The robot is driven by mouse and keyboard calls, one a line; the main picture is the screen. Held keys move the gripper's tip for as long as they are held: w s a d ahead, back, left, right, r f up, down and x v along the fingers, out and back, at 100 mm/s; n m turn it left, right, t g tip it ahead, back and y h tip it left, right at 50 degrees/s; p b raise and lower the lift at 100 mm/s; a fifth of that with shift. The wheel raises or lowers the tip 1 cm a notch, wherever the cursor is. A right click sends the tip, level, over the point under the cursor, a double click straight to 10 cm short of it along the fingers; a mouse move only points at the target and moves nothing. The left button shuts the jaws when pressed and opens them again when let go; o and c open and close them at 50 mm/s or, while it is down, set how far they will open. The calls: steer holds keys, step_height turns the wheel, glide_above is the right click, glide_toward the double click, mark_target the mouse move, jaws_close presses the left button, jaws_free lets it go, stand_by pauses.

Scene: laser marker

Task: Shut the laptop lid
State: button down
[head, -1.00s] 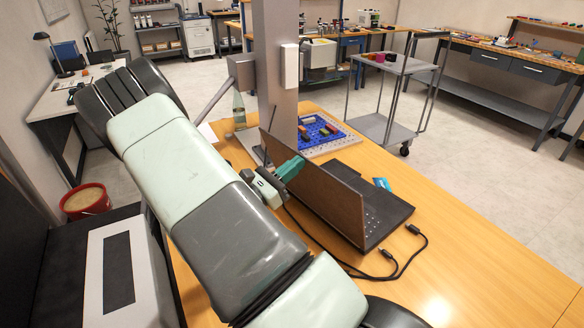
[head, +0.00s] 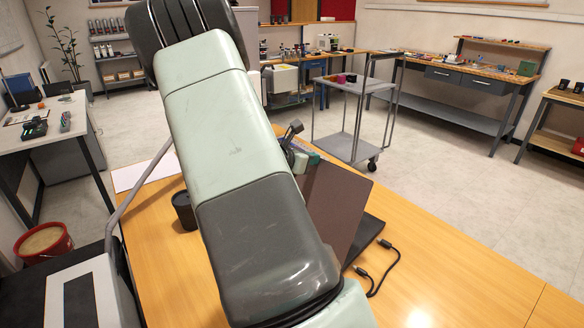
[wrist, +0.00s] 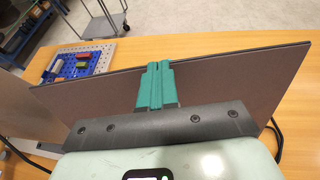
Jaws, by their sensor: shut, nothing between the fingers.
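The laptop stands on the wooden table with its lid up. In the head view, the back of the brown lid (head: 337,205) shows to the right of my arm, and a strip of the dark base (head: 368,236) shows beyond it. My arm hides the lid's left part. My gripper (head: 304,158) is at the lid's upper edge, partly hidden by my arm. In the wrist view, my gripper's teal fingers (wrist: 154,72) are together and empty, in front of the lid's back (wrist: 215,85), with their tips near its top edge. I cannot tell whether they touch it.
Black cables (head: 374,276) lie on the table to the right of the laptop. A dark cup (head: 184,211) stands left of my arm. A blue pegboard tray (wrist: 80,68) lies beyond the lid. The table's front right is clear.

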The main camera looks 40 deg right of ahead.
steer(key=w+d+f+g+y, duration=0.1)
steer(key=d+f+y, duration=0.3)
steer(key=d, duration=0.3)
steer(key=w+d+f+y, duration=0.1)
steer(key=d+f+y, duration=0.25)
steer(key=d, duration=0.35)
steer(key=x, duration=0.4)
steer(key=a+x, duration=0.1)
steer(key=x, duration=0.4)
steer(key=f+x, duration=0.1)
steer(key=x, duration=0.4)
steer(key=shift+s+a+f, duration=0.15)
steer(key=shift+a, duration=0.2)
steer(key=shift+d+f, duration=0.1)
steer(key=shift+f, duration=0.95)
step_height(320, 180, up, 15)
steer(key=shift+d, duration=0.2)
